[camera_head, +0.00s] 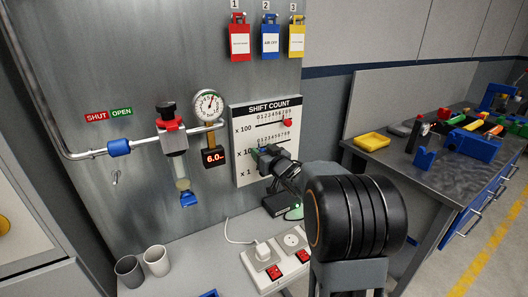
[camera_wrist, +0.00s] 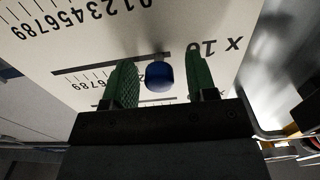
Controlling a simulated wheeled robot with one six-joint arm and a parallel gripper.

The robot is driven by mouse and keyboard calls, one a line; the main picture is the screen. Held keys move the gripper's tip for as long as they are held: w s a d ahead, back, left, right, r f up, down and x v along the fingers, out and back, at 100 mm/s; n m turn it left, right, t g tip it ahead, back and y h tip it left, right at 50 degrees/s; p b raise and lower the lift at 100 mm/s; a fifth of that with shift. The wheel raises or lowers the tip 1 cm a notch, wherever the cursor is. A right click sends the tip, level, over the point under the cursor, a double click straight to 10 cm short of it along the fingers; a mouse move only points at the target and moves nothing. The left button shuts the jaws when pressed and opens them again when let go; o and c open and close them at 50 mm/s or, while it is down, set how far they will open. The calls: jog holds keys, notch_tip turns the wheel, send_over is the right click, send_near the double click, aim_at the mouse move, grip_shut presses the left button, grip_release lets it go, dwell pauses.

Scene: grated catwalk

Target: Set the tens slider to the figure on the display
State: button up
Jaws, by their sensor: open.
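The white SHIFT COUNT board (camera_head: 241,140) hangs on the grey wall, with rows marked x 100, x 10 and x 1. A blue slider knob (camera_wrist: 159,76) is by the x 10 end of its slot in the upside-down wrist view. The numbers beside the knob are hidden. My open gripper (camera_wrist: 161,84) has its green fingers on either side of the knob, with a gap at each side. A black display (camera_head: 214,157) below the round gauge reads 6.0.
A red knob (camera_head: 287,122) sits near the high end of the x 100 row. Two cups (camera_head: 143,264) stand left. A pipe with a valve (camera_head: 172,137) runs along the wall.

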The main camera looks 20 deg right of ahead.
jog(key=shift+w, duration=0.1)
jog(key=shift+c, duration=0.2)
grip_shut()
dwell(0.4)
